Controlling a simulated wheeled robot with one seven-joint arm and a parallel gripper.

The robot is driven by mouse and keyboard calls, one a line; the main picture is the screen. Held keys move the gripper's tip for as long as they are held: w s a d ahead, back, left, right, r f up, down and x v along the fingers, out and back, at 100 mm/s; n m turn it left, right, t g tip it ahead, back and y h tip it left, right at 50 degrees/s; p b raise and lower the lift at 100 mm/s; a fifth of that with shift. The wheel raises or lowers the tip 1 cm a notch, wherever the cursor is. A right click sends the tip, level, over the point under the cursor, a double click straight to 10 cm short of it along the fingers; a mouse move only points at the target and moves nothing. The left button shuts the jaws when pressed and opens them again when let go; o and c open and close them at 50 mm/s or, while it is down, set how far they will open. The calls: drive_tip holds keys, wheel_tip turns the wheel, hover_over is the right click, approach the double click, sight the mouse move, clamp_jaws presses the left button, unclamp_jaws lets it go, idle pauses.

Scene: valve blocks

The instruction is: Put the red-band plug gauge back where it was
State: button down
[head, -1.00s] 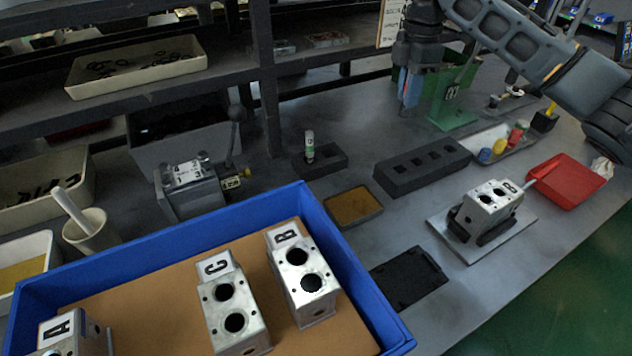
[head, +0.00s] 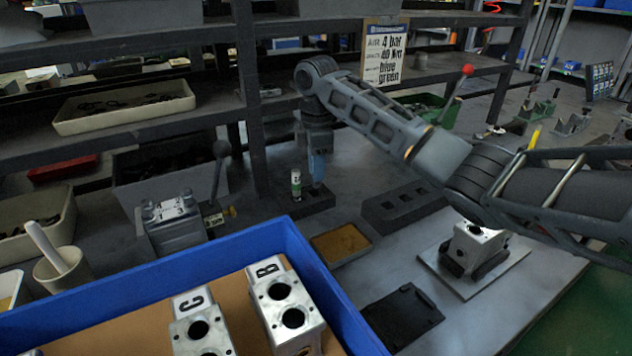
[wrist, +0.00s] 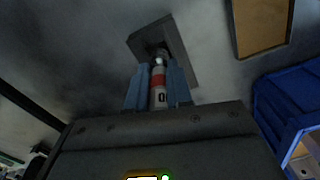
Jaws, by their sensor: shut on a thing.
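My gripper (head: 318,178) is shut on the red-band plug gauge (wrist: 158,80), whose pale body, red band and dark mark show between the blue fingers in the wrist view. The gauge's far end points at a small dark block (wrist: 178,45). In the head view the gripper is over the right part of this block (head: 318,203). A green-band plug gauge (head: 296,184) stands upright at the block's left. The fingers hide the red-band gauge in the head view. I cannot tell whether its tip is in the block or just above it.
A tan-lined tray (head: 341,243) lies in front of the block. A longer dark block (head: 385,210) is to the right. A blue crate (head: 283,238) with valve blocks is in front. A lever fixture (head: 175,225) stands at left, with shelf posts behind.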

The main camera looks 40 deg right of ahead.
sight(316, 187)
drive_tip(key=shift+w+f, duration=0.1)
drive_tip(key=shift+f, duration=1.95)
drive_tip(key=shift+f, duration=0.1)
drive_tip(key=c, duration=1)
unclamp_jaws()
wheel_tip(316, 187, up, 12)
drive_tip(key=shift+r, duration=0.15)
